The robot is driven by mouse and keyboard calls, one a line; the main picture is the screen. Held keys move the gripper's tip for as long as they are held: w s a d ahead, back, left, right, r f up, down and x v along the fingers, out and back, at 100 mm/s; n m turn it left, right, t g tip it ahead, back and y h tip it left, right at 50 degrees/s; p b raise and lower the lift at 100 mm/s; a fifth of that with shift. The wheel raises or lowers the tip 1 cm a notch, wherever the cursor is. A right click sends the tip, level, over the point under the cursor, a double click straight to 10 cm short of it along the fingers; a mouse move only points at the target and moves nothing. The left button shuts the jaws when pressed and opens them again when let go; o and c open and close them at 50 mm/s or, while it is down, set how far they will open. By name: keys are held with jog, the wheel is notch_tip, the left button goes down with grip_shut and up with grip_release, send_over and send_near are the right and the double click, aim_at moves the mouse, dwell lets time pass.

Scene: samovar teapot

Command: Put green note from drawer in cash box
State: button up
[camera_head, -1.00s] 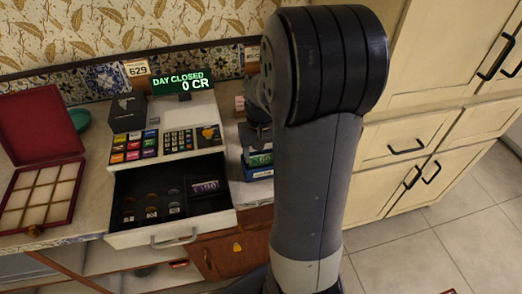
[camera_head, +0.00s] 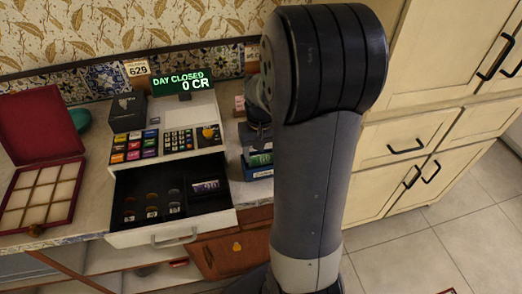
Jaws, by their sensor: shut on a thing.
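The cash register's drawer (camera_head: 118,238) is pulled open, with several coins and a purple note (camera_head: 206,187) inside. A green note (camera_head: 261,159) shows right of the register, at a small blue box (camera_head: 257,173) that I take for the cash box. My gripper (camera_head: 259,137) is directly above it, mostly hidden behind my arm. Its jaws appear shut on the green note. Whether the note is inside the box or just above it, I cannot tell, as my arm covers the right side.
An open red case (camera_head: 76,200) with pale compartments lies left of the register (camera_head: 170,125). A dark box (camera_head: 128,111) stands on the register's left. Cream cabinets (camera_head: 405,130) are on the right. Free floor (camera_head: 400,260) lies in front of them.

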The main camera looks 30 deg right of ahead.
jog(key=o, duration=1.3)
jog(key=shift+r+p, duration=2.95)
jog(key=shift+r, duration=0.6)
jog(key=shift+f, duration=0.2)
notch_tip(320, 180, down, 7)
jog(key=b, duration=0.6)
jog(key=shift+r, duration=0.1)
